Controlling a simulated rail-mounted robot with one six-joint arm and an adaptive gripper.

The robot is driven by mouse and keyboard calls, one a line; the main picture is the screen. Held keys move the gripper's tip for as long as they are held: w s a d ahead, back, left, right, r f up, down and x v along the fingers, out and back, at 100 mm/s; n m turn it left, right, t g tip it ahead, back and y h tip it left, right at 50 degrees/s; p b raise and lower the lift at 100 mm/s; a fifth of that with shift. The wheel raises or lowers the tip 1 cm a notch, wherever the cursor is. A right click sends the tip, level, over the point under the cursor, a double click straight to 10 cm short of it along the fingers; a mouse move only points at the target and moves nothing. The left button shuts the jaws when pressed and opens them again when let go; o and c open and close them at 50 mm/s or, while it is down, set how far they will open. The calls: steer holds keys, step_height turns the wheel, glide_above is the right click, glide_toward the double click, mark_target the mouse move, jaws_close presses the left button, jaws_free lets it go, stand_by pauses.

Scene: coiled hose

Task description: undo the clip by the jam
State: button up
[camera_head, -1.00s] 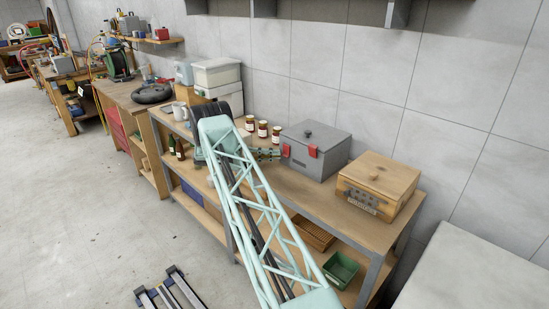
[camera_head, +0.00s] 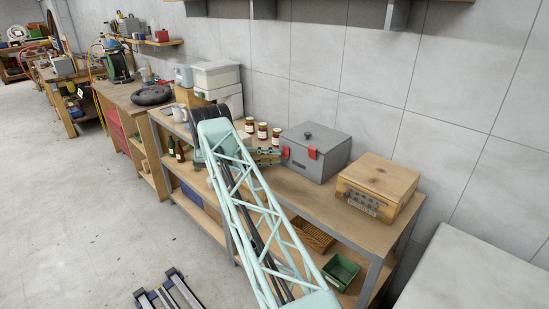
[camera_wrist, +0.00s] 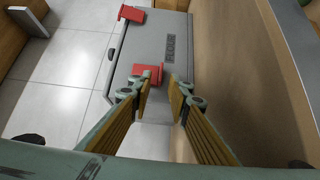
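A grey lidded metal box (camera_head: 318,165) stands on the bench against the tiled wall. It has two red clips on its front edge. The left clip (camera_head: 286,151) is the one nearer the jam jars (camera_head: 262,130). It shows in the wrist view as the nearer red clip (camera_wrist: 147,73), just beyond my fingertips. The right clip (camera_head: 312,152) is the farther one in the wrist view (camera_wrist: 131,14). My gripper (camera_wrist: 160,92) is open, with a gap between its yellow-padded fingers and nothing held. In the head view my gripper (camera_head: 270,156) is left of the box, near the left clip.
A wooden box (camera_head: 378,184) stands right of the grey box. White containers (camera_head: 217,75) and a mug (camera_head: 179,112) are at the bench's left end. The jam jars stand close behind my gripper.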

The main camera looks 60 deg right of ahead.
steer(key=v, duration=1.1)
steer(key=shift+w+a, duration=0.15)
steer(key=shift+w, duration=0.2)
steer(key=shift+w+a+r, duration=0.1)
steer(key=shift+r, duration=0.05)
stand_by(0.4)
